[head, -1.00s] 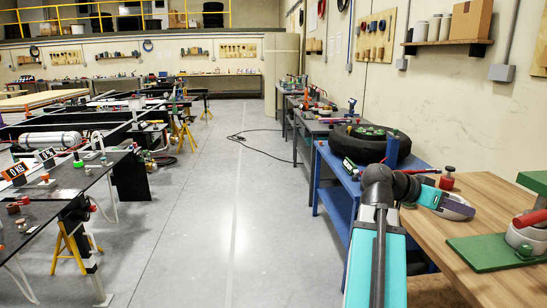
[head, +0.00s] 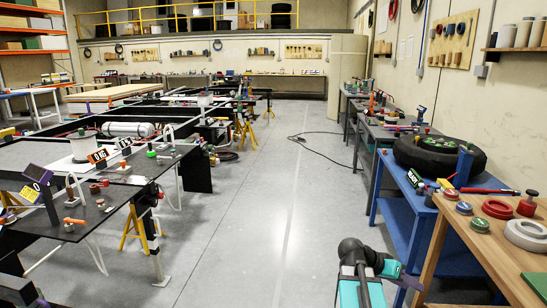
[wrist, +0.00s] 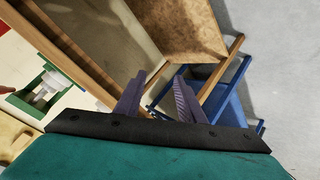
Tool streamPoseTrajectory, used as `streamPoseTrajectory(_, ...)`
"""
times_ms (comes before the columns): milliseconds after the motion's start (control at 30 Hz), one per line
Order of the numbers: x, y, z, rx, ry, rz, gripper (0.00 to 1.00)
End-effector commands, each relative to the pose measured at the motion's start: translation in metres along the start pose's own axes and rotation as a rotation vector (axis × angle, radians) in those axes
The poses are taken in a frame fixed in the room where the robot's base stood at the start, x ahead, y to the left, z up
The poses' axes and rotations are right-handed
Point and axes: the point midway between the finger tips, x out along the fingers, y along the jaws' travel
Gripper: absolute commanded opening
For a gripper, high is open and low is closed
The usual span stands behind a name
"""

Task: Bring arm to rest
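My gripper (wrist: 159,78) shows in the wrist view as two purple fingers standing apart with nothing between them. In the head view my teal arm is folded low at the bottom, right of centre. The gripper's purple end (head: 407,280) points right there, beside the wooden bench (head: 445,255). A gap to the bench cannot be judged from this view. Behind the fingers the wrist view shows wooden bench edges and blue frame parts, seen at a tilt.
A blue workbench (head: 405,205) with a black tyre (head: 440,155) stands on the right. The wooden bench holds a red knob piece (head: 527,204) and several round parts. A dark chassis table (head: 95,215) stands left. The grey aisle (head: 260,220) between is clear, apart from a cable (head: 325,145).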

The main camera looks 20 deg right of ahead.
Motion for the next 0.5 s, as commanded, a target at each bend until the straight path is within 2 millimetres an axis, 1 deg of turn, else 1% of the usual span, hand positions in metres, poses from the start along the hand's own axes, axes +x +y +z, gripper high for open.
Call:
streamPoseTrajectory(33,-0.002,-0.015,0.014,-0.034,-0.009,-0.014,0.36)
streamPoseTrajectory(200,-0.005,-0.058,0.06,-0.137,-0.046,-0.061,0.36)
streamPoseTrajectory(367,-0.009,-0.093,0.108,-0.238,-0.083,-0.102,0.36)
streamPoseTrajectory(500,-0.013,-0.119,0.152,-0.329,-0.117,-0.137,0.36)
